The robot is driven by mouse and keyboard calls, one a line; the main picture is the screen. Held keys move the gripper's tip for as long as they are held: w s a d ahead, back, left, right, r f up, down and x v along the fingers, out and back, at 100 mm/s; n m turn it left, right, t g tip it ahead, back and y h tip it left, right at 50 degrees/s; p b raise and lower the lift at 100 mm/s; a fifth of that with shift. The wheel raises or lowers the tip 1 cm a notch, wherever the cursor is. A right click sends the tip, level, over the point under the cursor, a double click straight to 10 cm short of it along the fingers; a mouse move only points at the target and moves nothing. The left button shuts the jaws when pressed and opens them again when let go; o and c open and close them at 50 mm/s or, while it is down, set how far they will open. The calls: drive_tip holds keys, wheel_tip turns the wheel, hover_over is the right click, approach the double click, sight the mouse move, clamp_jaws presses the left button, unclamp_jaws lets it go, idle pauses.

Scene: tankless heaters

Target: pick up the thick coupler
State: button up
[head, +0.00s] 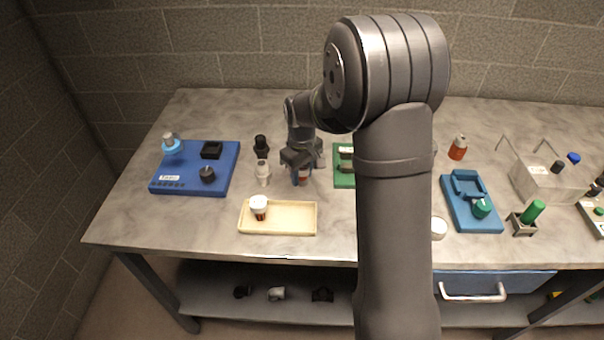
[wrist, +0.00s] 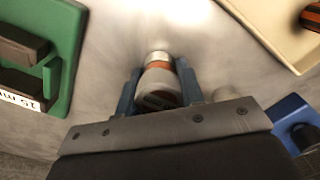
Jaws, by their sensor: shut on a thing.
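My gripper (head: 302,170) is low over the left-middle of the table, between the tray and the green fixture. In the wrist view its two blue fingers (wrist: 160,95) are shut on a banded coupler (wrist: 160,84). The coupler is a pale grey-white cylinder with an orange-brown band and a narrower end.
A cream tray (head: 280,232) holds a white-capped brown piece (head: 258,209). A black fitting (head: 261,145) and a pale fitting (head: 262,172) stand left of my gripper. A blue board (head: 225,180) lies farther left. A green fixture (wrist: 62,45) is close to the right in the head view.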

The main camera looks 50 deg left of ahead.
sight(305, 166)
drive_tip(key=shift+r, duration=0.15)
drive_tip(key=shift+r, duration=0.3)
drive_tip(key=r, duration=0.4)
drive_tip(key=shift+w+d, duration=0.25)
drive_tip(key=shift+d, duration=0.1)
drive_tip(key=w+d+r+m, duration=0.4)
drive_tip(key=w+d+r, duration=0.1)
drive_tip(key=w+d, duration=0.6)
drive_tip(key=w+d+r+m, duration=0.4)
drive_tip(key=w+d+r, duration=0.2)
drive_tip(key=w+d, duration=0.5)
drive_tip(key=w+d+r+m, duration=0.2)
drive_tip(key=d+m, duration=0.3)
drive_tip(key=d, duration=0.8)
drive_tip(key=w+d+r+m, duration=0.2)
drive_tip(key=w+d+m, duration=0.2)
drive_tip(key=d, duration=0.9)
drive_tip(key=shift+r+m, duration=0.35)
drive_tip(key=shift+m, duration=0.25)
drive_tip(key=shift+a, duration=0.15)
